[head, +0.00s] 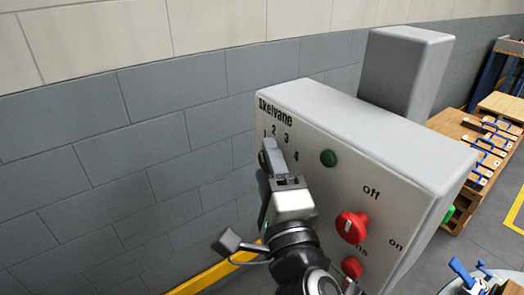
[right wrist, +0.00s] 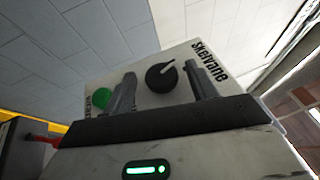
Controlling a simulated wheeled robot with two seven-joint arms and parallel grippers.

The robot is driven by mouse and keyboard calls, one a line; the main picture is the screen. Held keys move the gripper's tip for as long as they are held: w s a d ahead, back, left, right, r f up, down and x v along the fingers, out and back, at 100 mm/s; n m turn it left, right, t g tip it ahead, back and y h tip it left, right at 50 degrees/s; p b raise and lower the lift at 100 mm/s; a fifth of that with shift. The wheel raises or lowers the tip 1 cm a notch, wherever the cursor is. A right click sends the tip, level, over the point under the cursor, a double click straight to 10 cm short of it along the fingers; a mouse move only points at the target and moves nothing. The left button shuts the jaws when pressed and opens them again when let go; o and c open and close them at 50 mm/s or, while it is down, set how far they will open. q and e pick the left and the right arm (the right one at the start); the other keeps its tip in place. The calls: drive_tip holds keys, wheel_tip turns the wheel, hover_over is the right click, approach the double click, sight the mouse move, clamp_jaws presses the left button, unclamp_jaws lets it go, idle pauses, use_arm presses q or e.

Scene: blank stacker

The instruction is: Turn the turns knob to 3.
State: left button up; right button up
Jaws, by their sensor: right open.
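The turns knob (right wrist: 160,77) is round and black with a white pointer line. In the right wrist view it sits between the two fingers of my right gripper (right wrist: 160,71), with gaps beside it. Its pointer slants to the upper right, toward the Skelvane lettering; I cannot read which number it faces. In the head view my right gripper (head: 268,154) is at the panel of the grey machine (head: 325,195) and hides the knob. The numbers 1, 2, 3 and 4 show above and right of the fingers. My right gripper is open. My left gripper is not in view.
A green button (head: 328,158) is right of the knob area. A red off/on knob (head: 352,227) and another red control (head: 352,268) lie lower right. A grey block wall (head: 150,140) stands behind.

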drive_tip(key=shift+w+a+r, duration=0.15)
drive_tip(key=shift+w+r, duration=0.05)
drive_tip(key=shift+w, duration=0.45)
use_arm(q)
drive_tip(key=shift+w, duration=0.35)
